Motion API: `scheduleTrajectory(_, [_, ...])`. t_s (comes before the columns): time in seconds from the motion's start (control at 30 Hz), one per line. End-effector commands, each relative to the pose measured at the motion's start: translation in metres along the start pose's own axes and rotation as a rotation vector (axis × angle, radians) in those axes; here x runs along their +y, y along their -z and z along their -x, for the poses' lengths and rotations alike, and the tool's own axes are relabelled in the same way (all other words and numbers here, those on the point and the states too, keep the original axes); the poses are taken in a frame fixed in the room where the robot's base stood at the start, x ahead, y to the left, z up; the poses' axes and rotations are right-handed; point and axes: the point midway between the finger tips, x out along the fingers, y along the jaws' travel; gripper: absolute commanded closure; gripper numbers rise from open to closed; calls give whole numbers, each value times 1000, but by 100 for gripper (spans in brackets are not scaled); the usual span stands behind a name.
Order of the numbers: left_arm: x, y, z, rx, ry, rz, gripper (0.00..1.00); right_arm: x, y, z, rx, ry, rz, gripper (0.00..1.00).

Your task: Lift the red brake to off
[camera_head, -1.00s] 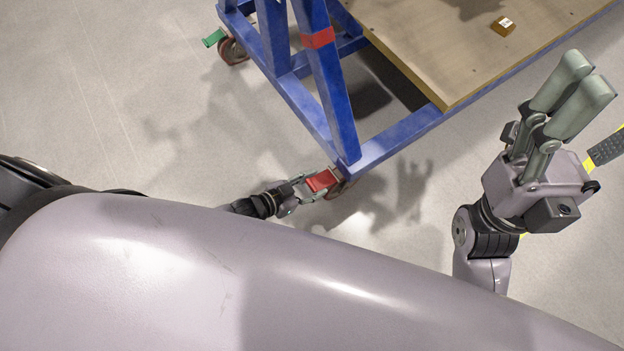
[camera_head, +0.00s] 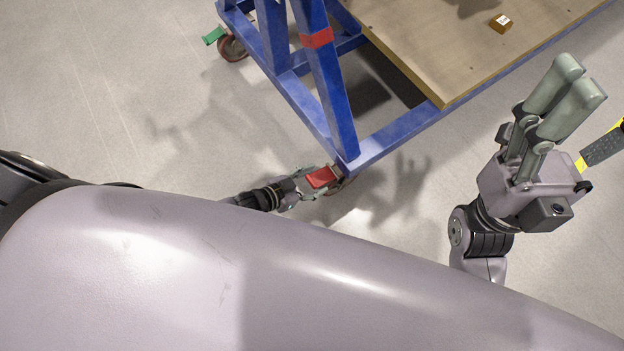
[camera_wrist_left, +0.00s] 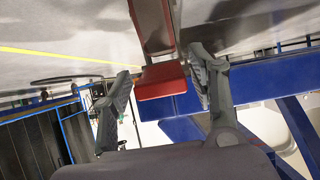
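The red brake (camera_head: 321,177) is a flat pedal on the caster (camera_head: 340,185) at the near corner of the blue frame. My left gripper (camera_head: 312,182) is low at this brake, partly hidden behind my body. In the left wrist view the red brake (camera_wrist_left: 162,81) lies between the two open fingers (camera_wrist_left: 160,90). The right-hand finger is very close to it; contact is unclear. A gap shows on the other side. My right gripper (camera_head: 580,80) is raised at the right, empty, its fingers side by side; its opening is unclear from this angle.
Another caster (camera_head: 232,47) with a green brake lever (camera_head: 213,36) stands at the upper left. Grey floor (camera_head: 90,90) is clear at the left.

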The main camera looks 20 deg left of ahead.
Motion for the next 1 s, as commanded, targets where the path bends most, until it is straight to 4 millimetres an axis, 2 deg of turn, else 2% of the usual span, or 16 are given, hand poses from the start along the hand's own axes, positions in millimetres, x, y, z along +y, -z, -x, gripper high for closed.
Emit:
scheduleTrajectory(0.33, [0,0,0,1,0,0,40,0,0,-1,4,-1,1,39])
scheduleTrajectory(0.47, [0,0,8,0,1,1,40,0,0,-1,4,-1,1,39])
scheduleTrajectory(0.57, [0,-1,23,-1,0,1,40,0,0,-1,3,-1,1,39])
scheduleTrajectory(0.9, [1,-2,94,-2,-1,0,40,0,0,0,2,0,1,39])
scheduleTrajectory(1.0, [0,-1,108,-1,-1,0,40,0,0,0,1,0,1,39])
